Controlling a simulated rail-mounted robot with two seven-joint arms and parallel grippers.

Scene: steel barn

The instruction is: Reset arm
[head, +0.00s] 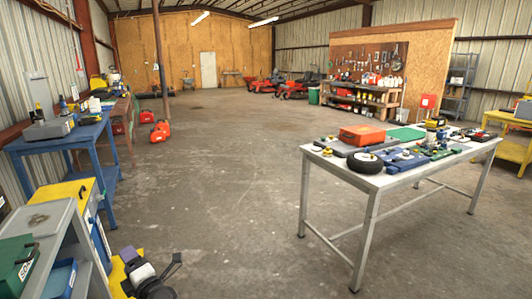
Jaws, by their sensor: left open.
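My left gripper (167,272) is at the bottom left of the head view, low over the concrete floor. It is black, with white and purple parts of my arm behind it. Its jaws are open, and I see nothing between them. It is beside a yellow and grey cabinet (78,192) and well apart from the table on the right. My right gripper is not in view.
A grey-topped table (375,182) on the right carries a black wheel (365,162), an orange case (362,135) and several tools. A blue workbench (62,140) stands at the left. The concrete floor (215,190) between them is clear. Red mowers (293,88) stand far back.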

